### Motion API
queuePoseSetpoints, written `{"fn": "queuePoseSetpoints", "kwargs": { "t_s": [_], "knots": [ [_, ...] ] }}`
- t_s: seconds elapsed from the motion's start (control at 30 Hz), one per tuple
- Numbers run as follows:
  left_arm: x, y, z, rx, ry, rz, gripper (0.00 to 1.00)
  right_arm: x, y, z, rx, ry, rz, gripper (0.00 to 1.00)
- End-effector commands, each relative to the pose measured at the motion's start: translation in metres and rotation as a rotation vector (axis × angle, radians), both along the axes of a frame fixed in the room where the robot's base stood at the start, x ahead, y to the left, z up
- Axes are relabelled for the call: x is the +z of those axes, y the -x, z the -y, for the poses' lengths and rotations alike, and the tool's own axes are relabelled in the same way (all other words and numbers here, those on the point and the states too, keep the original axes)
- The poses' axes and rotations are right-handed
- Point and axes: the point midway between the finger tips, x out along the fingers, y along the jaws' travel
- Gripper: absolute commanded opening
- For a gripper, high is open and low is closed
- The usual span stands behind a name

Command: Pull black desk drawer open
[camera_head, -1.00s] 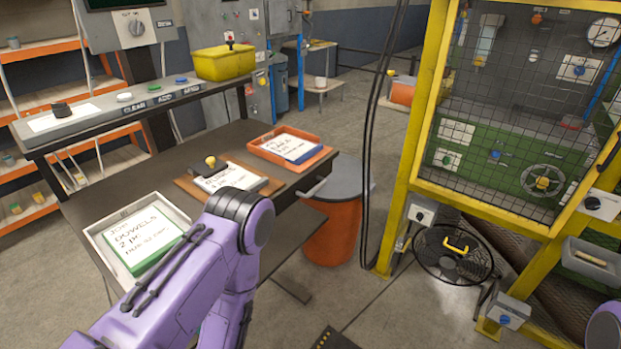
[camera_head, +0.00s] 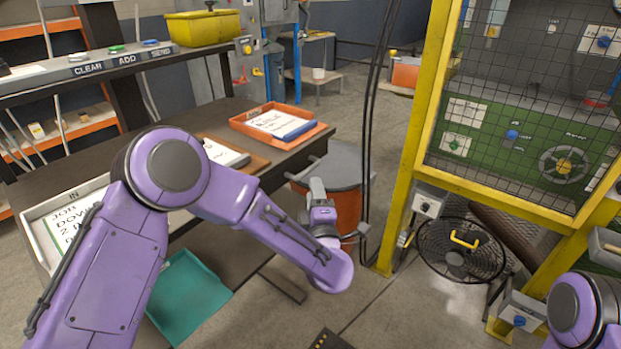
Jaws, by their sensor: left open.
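The dark desk (camera_head: 238,112) stands at left centre, its front edge running from lower left to upper right. Its black drawer front (camera_head: 292,166) is under the right end of the top and looks closed. The drawer handle is hard to make out beside my gripper. My left gripper (camera_head: 318,190) is open, small and grey, just in front of the drawer front and over the orange bin. I cannot tell whether it touches the handle. My left forearm covers much of the desk's front. My right gripper is out of view; only part of that arm shows at lower right.
An orange bin with a grey lid (camera_head: 345,197) stands by the desk's right end. An orange tray (camera_head: 282,126) and a white tray (camera_head: 40,236) are on the desk. A teal tray (camera_head: 188,300) is below its front edge. A yellow-framed cage (camera_head: 405,170) and fan stand right.

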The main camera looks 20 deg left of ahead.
Motion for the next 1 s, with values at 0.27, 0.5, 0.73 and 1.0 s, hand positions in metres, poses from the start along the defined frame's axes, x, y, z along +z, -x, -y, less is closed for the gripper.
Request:
{"fn": "queuePoseSetpoints", "kwargs": {
  "t_s": [0.27,0.5,0.73,1.0],
  "knots": [
    [0.009,-0.053,-0.025,0.003,-0.001,-0.004,0.40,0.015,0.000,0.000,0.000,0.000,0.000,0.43],
    [0.009,-0.068,-0.032,-0.001,-0.003,-0.005,0.40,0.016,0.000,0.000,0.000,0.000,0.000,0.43],
    [0.009,-0.068,-0.031,-0.001,-0.004,-0.006,0.24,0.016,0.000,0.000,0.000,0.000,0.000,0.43],
    [0.009,-0.068,-0.031,-0.002,-0.004,-0.007,0.00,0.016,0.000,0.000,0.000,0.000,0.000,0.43]
  ]
}}
